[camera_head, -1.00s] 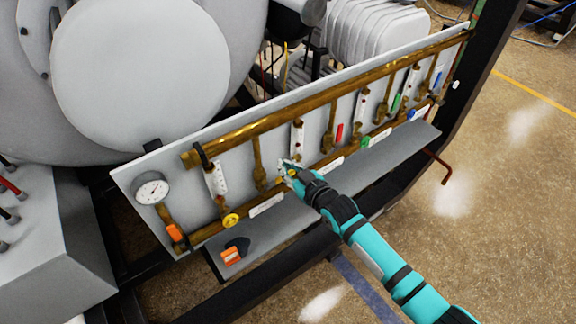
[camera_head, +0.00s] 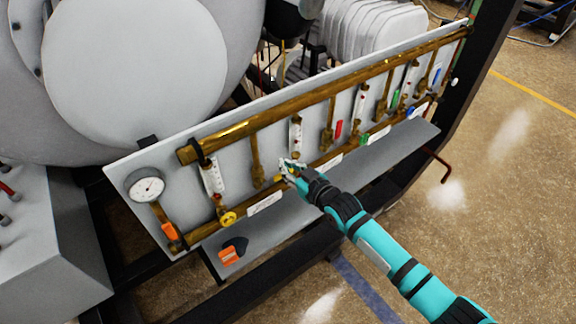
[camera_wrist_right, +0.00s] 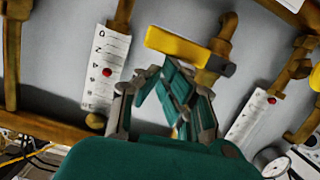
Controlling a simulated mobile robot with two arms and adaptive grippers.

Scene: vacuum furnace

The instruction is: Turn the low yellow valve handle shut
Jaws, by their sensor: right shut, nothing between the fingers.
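The yellow valve handle (camera_wrist_right: 178,45) is a flat bar with a dark end, mounted on a brass valve (camera_wrist_right: 216,62) in the right wrist view. It lies roughly across the brass pipe. In the head view my right gripper (camera_head: 287,167) is at the lower brass pipe of the panel and mostly hides the handle. Another yellow handle (camera_head: 228,217) sits farther left on the same pipe. My left gripper is not in view.
The sloping grey panel (camera_head: 150,178) carries flow tubes, a pressure gauge (camera_head: 146,187) and red, green and blue handles. A grey ledge (camera_head: 375,160) runs below it, with an orange-and-black part (camera_head: 232,252) at its left end. Open floor lies right.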

